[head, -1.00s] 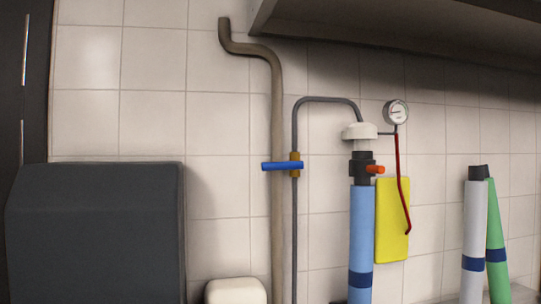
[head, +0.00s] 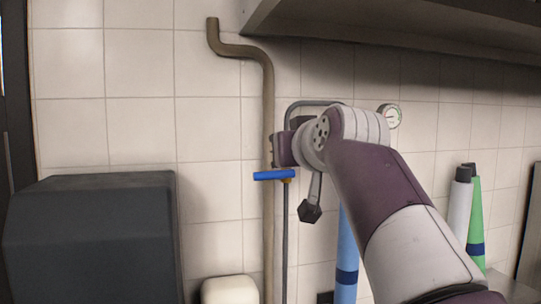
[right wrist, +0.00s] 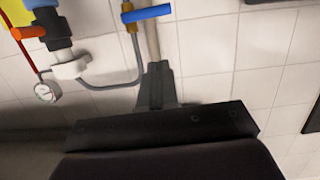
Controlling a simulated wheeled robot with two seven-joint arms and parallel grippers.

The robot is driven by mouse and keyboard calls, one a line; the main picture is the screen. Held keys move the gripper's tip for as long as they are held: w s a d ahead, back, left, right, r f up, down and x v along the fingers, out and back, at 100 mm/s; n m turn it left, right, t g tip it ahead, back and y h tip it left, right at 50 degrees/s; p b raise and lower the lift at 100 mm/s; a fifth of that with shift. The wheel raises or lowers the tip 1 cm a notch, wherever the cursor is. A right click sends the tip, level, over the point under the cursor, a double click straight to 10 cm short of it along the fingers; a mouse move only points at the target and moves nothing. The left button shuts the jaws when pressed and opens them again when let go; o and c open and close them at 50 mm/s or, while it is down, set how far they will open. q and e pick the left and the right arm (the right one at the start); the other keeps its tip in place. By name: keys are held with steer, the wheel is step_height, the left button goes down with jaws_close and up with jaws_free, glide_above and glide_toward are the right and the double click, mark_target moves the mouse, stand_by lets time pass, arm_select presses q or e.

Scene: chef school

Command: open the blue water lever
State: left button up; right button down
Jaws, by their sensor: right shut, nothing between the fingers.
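The blue water lever (head: 273,175) lies roughly horizontal, across the thin grey pipe (head: 285,235) at a brass valve, in front of the thick brown pipe (head: 268,110). The lever also shows at the top of the right wrist view (right wrist: 147,13). My right gripper (head: 275,150) is just above the lever in the head view, with its arm coming in from the right. In the right wrist view its dark fingers (right wrist: 158,72) are together and empty, with a gap in the picture between their tips and the lever. My left gripper is not in view.
A dark box (head: 90,240) stands at the left, with a white rounded object (head: 230,290) beside it. A pressure gauge (head: 389,116) is on the wall behind my arm. Blue (head: 346,260) and green (head: 475,215) cylinders stand right. A shelf (head: 400,30) overhangs above.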

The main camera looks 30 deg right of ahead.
steer(key=shift+d+r, duration=0.15)
steer(key=p, duration=0.5)
glide_toward(272, 174)
steer(key=w+r, duration=0.4)
steer(key=shift+w+d+f+p, duration=0.15)
steer(key=shift+w+f, duration=0.6)
steer(key=shift+f, duration=0.3)
steer(key=shift+w+d+f+p, duration=0.2)
steer(key=shift+w+f, duration=0.55)
steer(key=shift+f, duration=0.3)
